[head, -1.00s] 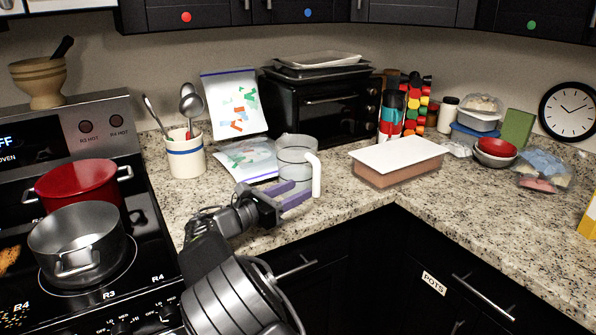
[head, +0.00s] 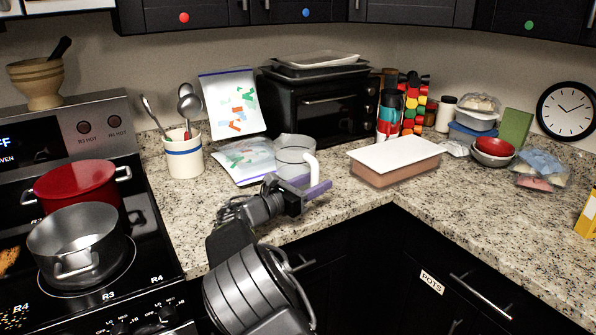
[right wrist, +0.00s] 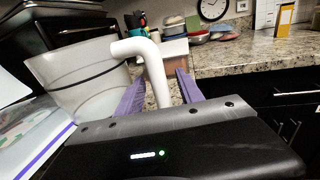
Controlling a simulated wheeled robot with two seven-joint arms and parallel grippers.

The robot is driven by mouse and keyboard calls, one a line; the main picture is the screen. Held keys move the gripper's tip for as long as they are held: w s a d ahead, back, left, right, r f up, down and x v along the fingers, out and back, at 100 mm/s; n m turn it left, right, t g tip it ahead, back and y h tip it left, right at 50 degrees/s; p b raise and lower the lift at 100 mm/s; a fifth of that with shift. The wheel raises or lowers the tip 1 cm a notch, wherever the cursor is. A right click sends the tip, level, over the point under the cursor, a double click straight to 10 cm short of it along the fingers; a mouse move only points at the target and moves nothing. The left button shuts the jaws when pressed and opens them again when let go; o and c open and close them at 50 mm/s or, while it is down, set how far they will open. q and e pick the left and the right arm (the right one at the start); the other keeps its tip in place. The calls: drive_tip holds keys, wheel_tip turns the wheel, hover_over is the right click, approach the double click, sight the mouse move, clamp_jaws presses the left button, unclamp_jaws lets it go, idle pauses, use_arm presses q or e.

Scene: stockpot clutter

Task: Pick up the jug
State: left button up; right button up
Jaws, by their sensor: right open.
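The jug (head: 294,153) is a translucent grey pitcher with a thick white handle (head: 312,167), standing upright on the granite counter in front of the toaster oven. My right gripper (head: 309,186) is at the jug's front, its purple fingers open. In the right wrist view the jug's body (right wrist: 80,78) is at the left, and the handle (right wrist: 155,75) comes down between the two purple fingers (right wrist: 160,90). The fingers stand apart on either side of the handle; I cannot tell whether either touches it. My left gripper is not in view.
A box with a white lid (head: 396,153) sits to the jug's right. A zip bag (head: 245,160) lies to its left, beside a utensil crock (head: 184,158). The toaster oven (head: 320,105) stands behind. The counter's front edge is below my right gripper.

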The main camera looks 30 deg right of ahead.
drive_tip(key=shift+d, duration=0.15)
drive_tip(key=shift+c, duration=0.2)
idle(0.3)
clamp_jaws()
drive_tip(key=shift+r, duration=0.1)
idle(1.1)
